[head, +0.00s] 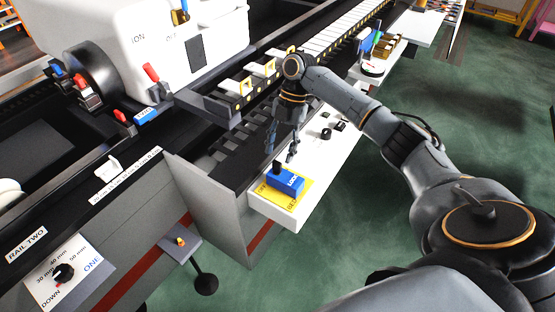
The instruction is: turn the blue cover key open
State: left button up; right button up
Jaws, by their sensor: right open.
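A blue block (287,181) with white lettering lies on a yellow plate (296,195) at the near end of a white shelf. A black knob (277,167) stands at its far left edge. I cannot tell for certain whether this is the blue cover key. Another small blue labelled piece (147,116) sits by a red lever below the white machine. My right gripper (281,155) points down with its fingers apart, just above and behind the blue block; it looks empty and apart from it. My left gripper is not in view.
The white machine housing (150,35) stands at the upper left. A dial panel (62,272) is at the lower left. Green floor is clear at the right.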

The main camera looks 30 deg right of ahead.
jog(key=v, duration=0.7)
jog(key=shift+r, duration=0.25)
jog(key=shift+f, duration=0.1)
